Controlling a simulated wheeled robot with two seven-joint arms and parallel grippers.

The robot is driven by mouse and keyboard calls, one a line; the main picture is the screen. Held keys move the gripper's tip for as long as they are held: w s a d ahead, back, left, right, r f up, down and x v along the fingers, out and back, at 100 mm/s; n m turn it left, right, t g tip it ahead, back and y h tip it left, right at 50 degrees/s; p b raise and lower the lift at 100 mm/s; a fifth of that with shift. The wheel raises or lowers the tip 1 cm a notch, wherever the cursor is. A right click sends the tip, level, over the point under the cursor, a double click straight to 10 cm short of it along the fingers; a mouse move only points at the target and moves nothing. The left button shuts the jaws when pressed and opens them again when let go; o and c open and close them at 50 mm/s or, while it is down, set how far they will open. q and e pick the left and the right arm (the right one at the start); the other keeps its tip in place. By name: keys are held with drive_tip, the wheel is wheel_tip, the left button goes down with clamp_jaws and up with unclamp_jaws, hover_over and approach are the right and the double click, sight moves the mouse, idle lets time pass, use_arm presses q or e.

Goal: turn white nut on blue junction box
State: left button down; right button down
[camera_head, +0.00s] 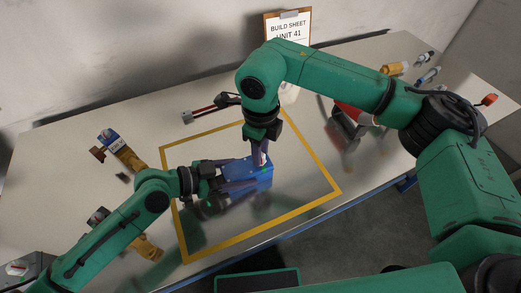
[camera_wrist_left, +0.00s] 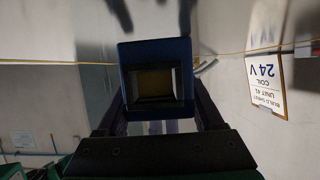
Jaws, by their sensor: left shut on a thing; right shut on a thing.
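The blue junction box (camera_head: 262,176) sits inside the yellow outline on the table. My left gripper (camera_head: 232,178) comes from the left and is shut on it. In the left wrist view the blue box (camera_wrist_left: 128,75) fills the middle, with a dark square opening facing the camera and the fingers along its two sides. My right gripper (camera_head: 262,152) reaches down from above, shut at the top of the box. A small white piece, the white nut (camera_head: 264,158), shows between its fingers and is mostly hidden.
A yellow outline (camera_head: 322,175) marks the work area, with bare table around the box. A red and dark part (camera_head: 350,120) lies right of the outline. A build sheet (camera_head: 286,27) stands at the back.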

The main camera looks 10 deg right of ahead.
drive_tip(key=shift+n, duration=0.6)
drive_tip(key=c, duration=0.6)
unclamp_jaws()
wheel_tip(320, 180, up, 12)
drive_tip(key=shift+r, duration=0.1)
use_arm(q)
unclamp_jaws()
